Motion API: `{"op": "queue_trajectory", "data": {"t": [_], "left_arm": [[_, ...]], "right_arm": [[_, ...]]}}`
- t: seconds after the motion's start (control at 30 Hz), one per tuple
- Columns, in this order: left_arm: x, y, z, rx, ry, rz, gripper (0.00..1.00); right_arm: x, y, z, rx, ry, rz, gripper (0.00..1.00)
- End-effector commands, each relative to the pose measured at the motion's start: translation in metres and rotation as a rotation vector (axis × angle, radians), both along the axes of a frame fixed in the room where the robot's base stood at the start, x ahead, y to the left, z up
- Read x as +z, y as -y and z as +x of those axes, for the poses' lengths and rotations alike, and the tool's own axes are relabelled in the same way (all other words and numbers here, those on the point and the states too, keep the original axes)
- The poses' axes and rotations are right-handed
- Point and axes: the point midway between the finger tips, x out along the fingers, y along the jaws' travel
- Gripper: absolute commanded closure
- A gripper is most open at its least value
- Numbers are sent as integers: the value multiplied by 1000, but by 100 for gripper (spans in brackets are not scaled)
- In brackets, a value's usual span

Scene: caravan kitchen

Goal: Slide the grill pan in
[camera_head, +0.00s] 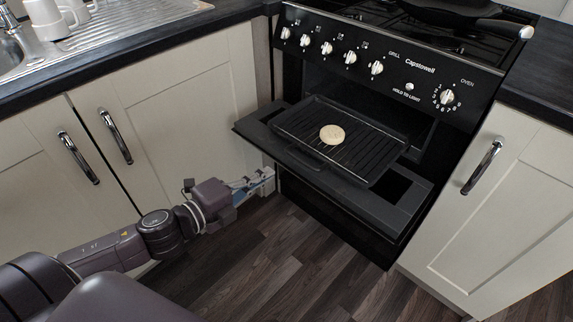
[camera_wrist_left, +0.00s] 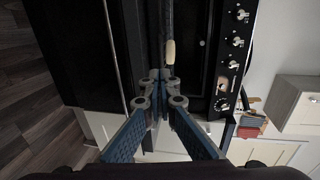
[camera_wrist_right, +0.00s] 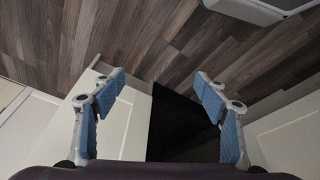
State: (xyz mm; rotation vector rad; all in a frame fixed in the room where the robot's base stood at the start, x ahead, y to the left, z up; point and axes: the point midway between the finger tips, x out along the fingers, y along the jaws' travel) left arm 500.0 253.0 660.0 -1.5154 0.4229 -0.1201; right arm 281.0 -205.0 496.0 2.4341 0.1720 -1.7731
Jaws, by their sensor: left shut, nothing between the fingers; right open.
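The black grill pan (camera_head: 283,125) with its ridged rack sits part way out of the grill opening, above the lowered grill door (camera_head: 378,205). A round pale item (camera_head: 332,134) lies on the rack; a pale item, probably the same one, shows edge-on in the left wrist view (camera_wrist_left: 170,52). My left gripper (camera_head: 268,174) is shut and empty, low in front of the grill door's left part, by the cupboard. Its fingertips meet in the left wrist view (camera_wrist_left: 160,78). My right gripper (camera_wrist_right: 157,80) is open and empty, with floor and a white cupboard front beyond it. It is not in the head view.
The cooker's control panel (camera_head: 390,58) with white knobs is above the grill opening. A black frying pan (camera_head: 463,12) sits on the hob. Cream cupboards with metal handles (camera_head: 483,166) flank the cooker. The wooden floor (camera_head: 255,265) in front is clear.

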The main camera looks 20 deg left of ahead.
Motion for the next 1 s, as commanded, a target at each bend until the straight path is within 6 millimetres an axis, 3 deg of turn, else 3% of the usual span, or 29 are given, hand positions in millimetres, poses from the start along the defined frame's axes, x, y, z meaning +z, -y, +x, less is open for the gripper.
{"op": "queue_trajectory", "data": {"t": [0.6, 1.0], "left_arm": [[-13, 22, 62, 1, 2, 0, 100], [-16, 27, 74, 1, -1, 2, 100]], "right_arm": [[-8, -1, 6, 2, 24, 5, 33], [-3, -6, 22, 7, 86, 16, 33]]}}
